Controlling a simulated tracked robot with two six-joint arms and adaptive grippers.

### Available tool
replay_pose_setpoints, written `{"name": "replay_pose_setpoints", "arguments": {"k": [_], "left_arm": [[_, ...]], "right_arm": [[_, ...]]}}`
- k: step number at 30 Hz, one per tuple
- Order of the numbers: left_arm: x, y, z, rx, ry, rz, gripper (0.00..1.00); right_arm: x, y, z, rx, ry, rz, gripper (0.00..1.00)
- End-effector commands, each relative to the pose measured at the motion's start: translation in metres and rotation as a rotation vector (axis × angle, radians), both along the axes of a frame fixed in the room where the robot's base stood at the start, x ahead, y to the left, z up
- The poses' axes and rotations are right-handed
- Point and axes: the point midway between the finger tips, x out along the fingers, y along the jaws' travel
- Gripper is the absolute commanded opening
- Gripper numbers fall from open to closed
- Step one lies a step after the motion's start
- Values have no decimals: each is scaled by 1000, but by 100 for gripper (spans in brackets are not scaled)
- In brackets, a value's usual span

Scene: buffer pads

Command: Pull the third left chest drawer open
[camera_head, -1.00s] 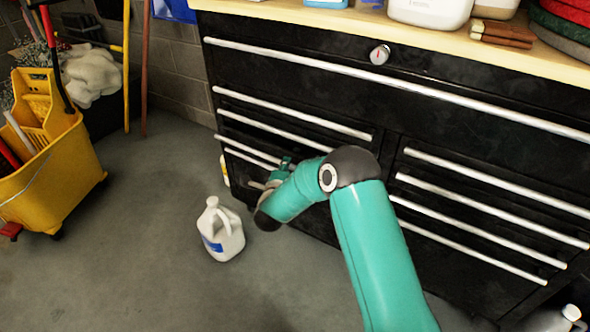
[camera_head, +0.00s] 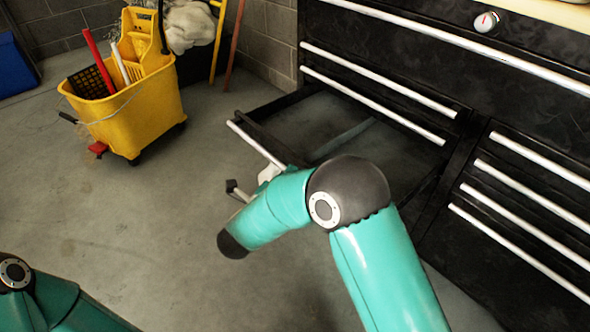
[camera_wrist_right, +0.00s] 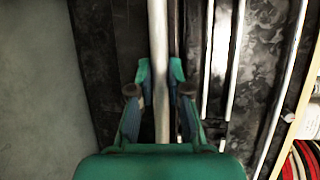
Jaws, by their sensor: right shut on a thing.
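The black tool chest (camera_head: 415,50) has long silver handles. Its third left drawer (camera_head: 310,130) stands well out, and its inside shows from above. The drawer's silver handle (camera_head: 255,144) runs along its front edge. In the right wrist view the handle (camera_wrist_right: 158,35) passes between the two fingers of my right gripper (camera_wrist_right: 160,80), which is shut on it. In the head view my right arm hides most of that gripper. The two left drawers above, with handles (camera_head: 380,80) and (camera_head: 373,105), are shut. Only part of my left arm shows at the lower left; its gripper is out of view.
The right-hand drawers (camera_head: 530,200) are shut. A yellow mop bucket (camera_head: 130,110) stands on the floor at the left, well apart from the drawer. The grey floor (camera_head: 130,220) between them is mostly clear.

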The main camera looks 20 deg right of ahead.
Motion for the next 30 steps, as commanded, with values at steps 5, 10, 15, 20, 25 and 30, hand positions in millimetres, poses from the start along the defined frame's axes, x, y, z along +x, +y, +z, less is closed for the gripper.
{"name": "replay_pose_setpoints", "arguments": {"k": [5,10,15,20,25,30], "left_arm": [[0,0,-2,0,0,0,0],[0,0,-2,0,0,0,0],[0,0,-2,0,0,0,0],[0,0,-2,0,0,0,0],[0,0,-1,0,0,0,0],[0,0,-1,0,0,0,0]], "right_arm": [[-7,1,-5,2,12,-16,0],[-7,0,-5,3,13,-19,0],[-7,-1,-5,4,13,-20,23],[-7,-1,-4,4,10,-21,42],[-6,-2,-3,4,7,-22,42],[-10,1,-1,5,6,-21,42]]}}
